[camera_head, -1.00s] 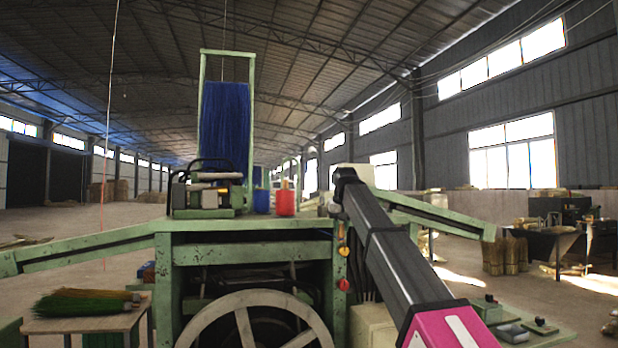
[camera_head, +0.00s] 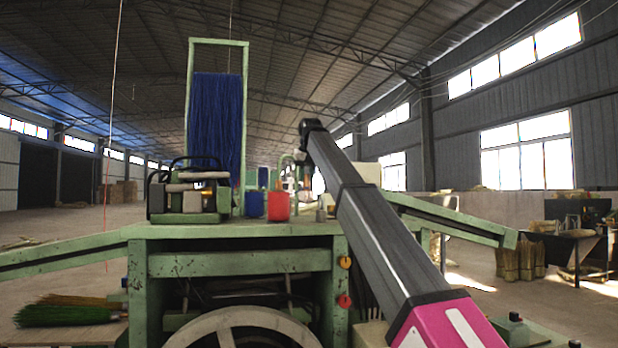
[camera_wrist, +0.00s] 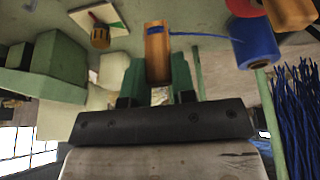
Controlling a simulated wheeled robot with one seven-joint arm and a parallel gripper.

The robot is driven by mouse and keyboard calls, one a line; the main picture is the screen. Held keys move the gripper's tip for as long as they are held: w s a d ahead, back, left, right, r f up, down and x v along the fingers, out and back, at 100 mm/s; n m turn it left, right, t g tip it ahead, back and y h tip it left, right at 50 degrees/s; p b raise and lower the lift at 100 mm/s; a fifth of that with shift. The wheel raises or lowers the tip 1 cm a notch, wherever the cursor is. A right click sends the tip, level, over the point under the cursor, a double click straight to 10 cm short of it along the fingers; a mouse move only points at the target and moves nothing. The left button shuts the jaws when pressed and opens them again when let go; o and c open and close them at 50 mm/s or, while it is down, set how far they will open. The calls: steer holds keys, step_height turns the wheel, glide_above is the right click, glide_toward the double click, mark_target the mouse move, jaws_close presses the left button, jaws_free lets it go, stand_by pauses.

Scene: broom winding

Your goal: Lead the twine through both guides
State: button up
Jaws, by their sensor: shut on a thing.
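In the wrist view my gripper (camera_wrist: 160,82) is shut on a wooden piece (camera_wrist: 156,45), its dark green fingers on either side. Blue twine (camera_wrist: 200,35) crosses this piece near its far end and runs right toward a blue spool (camera_wrist: 253,42). The blue spool (camera_head: 254,204) stands on the green machine (camera_head: 240,231) in the head view, beside a red spool (camera_head: 278,206). My arm hides part of the right side there. I cannot clearly make out either guide.
A green frame with blue strands (camera_head: 217,125) rises behind the machine top. A dark device (camera_head: 188,196) sits at the top's left. In the wrist view, a small tan cylinder (camera_wrist: 100,38) stands near a white plate, and blue strands (camera_wrist: 296,115) hang at right.

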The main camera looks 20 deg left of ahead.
steer(key=s+d, duration=0.2)
steer(key=d, duration=1)
steer(key=shift+d, duration=0.35)
steer(key=shift+f, duration=0.1)
stand_by(0.4)
steer(key=shift+f, duration=0.95)
stand_by(0.6)
steer(key=shift+w, duration=0.1)
steer(key=w+d, duration=0.9)
steer(key=w, duration=0.1)
steer(key=shift+w+d, duration=0.2)
steer(key=shift+w, duration=0.2)
stand_by(0.6)
